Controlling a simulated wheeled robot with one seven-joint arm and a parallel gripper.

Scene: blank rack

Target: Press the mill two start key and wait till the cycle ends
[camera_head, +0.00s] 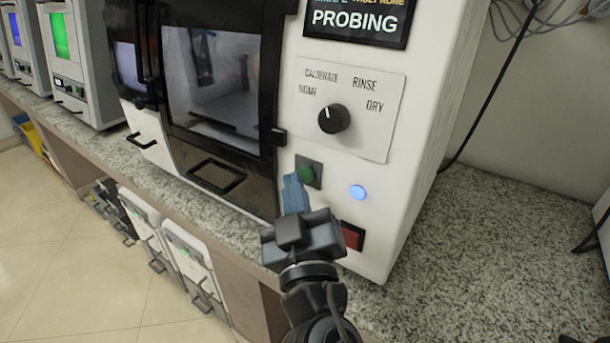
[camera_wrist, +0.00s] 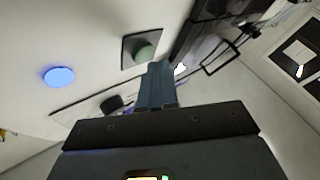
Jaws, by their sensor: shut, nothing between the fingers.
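The mill (camera_head: 425,100) is a white machine with a black-framed glass door (camera_head: 212,85). Its display (camera_head: 355,20) reads "PROBING". The green start key (camera_head: 307,173) sits on a dark square plate on the front panel; it also shows in the wrist view (camera_wrist: 144,52). My gripper (camera_head: 293,180) is shut and empty, with its blue fingers just left of and below the green key. In the wrist view the fingertips (camera_wrist: 160,66) are close to the key's plate. I cannot tell whether they touch it. A round lamp (camera_head: 358,192) glows blue.
A black rotary knob (camera_head: 333,118) sits above the key, on a plate with words around it. A red key (camera_head: 352,236) is partly behind my gripper. Other machines (camera_head: 82,60) stand at the left.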

